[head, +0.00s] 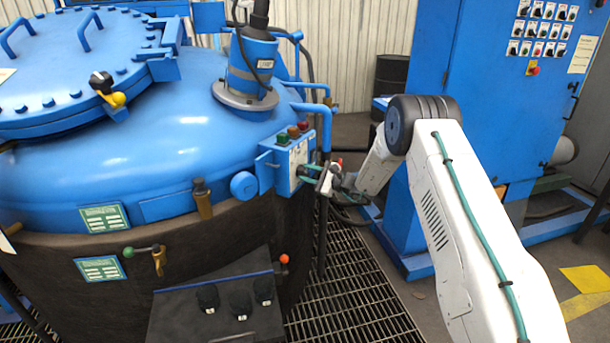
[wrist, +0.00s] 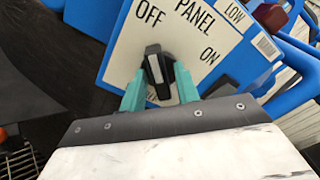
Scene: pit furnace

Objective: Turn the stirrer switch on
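The switch (wrist: 160,75) is a black rotary knob with a pale mark. It sits on a white plate marked OFF, ON, PANEL and LOW; no stirrer wording is legible. Its upper end points up towards OFF, with ON to its right. My gripper (wrist: 161,82) has one teal finger on each side of the knob, very close to it; I cannot tell whether they press on it. In the head view, my gripper (head: 311,172) is at the front of the small blue control box (head: 268,172) on the furnace; the knob is hard to see there.
Red and green buttons (head: 293,132) top the control box. The blue furnace body (head: 150,160) fills the left. A blue cabinet (head: 480,100) with several switches (head: 540,30) stands at the right. Grating floor (head: 360,290) lies below. A blue pipe rises beside the box.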

